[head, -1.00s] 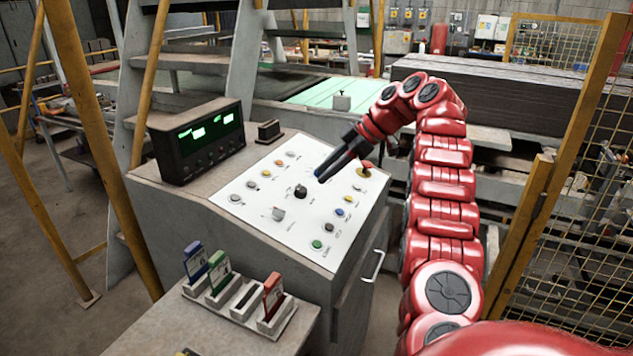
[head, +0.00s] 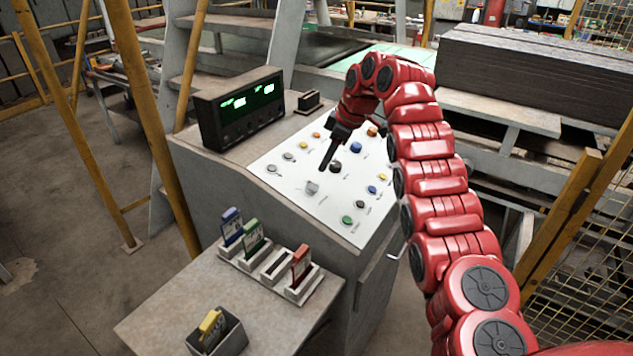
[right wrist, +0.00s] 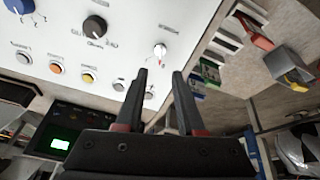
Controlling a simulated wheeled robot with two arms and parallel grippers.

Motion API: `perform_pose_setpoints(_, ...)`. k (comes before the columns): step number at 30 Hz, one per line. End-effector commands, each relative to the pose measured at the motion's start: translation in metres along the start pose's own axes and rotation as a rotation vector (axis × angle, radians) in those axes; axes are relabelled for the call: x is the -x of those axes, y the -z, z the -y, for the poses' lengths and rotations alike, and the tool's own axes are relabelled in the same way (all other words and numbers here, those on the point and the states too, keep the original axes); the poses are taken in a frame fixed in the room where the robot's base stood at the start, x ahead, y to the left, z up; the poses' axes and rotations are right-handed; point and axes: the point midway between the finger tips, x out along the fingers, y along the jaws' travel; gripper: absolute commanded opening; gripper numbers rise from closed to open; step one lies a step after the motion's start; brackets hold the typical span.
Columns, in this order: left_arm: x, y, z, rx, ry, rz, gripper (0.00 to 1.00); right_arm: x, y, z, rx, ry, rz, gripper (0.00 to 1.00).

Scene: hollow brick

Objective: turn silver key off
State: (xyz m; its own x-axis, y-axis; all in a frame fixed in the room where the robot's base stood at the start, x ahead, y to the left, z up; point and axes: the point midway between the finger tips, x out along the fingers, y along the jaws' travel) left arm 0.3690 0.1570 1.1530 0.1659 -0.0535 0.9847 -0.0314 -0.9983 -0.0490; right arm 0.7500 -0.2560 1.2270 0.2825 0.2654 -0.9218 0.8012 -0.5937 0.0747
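The silver key (head: 312,188) sits on the white sloped control panel (head: 288,178), toward its lower middle. It also shows in the right wrist view (right wrist: 160,51), standing out from the panel just beyond the fingertips. My right gripper (head: 323,167) is above the panel, pointing down, a little above and right of the key in the head view. In the right wrist view its two black fingers (right wrist: 160,74) are apart with nothing between them; the key appears ahead of the gap, not touched. My left gripper is in neither view.
A black knob (head: 336,167) and several coloured buttons surround the key. A display box (head: 238,106) with green digits stands at the panel's left. Below are a card rack (head: 262,262) and a grey bin (head: 216,334) holding a yellow card. Yellow railing stands at right.

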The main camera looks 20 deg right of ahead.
Motion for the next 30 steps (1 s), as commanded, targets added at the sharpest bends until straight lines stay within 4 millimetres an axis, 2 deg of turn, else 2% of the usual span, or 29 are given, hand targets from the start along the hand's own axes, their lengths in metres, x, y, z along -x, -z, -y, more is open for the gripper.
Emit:
perform_pose_setpoints(3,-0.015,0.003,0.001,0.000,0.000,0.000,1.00,-0.023,0.001,0.001,-0.002,0.007,0.001,0.38)
perform_pose_setpoints(9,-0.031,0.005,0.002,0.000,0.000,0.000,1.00,-0.064,0.002,0.001,-0.002,0.003,-0.001,0.38)
perform_pose_setpoints(15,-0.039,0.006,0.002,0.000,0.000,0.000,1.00,-0.089,0.001,0.001,-0.002,0.003,0.001,0.38)
perform_pose_setpoints(26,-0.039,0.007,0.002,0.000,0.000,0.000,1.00,-0.096,0.000,0.000,0.000,-0.002,-0.001,0.38)
perform_pose_setpoints(30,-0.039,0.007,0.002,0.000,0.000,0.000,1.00,-0.096,0.000,0.000,0.000,-0.001,0.000,0.14)
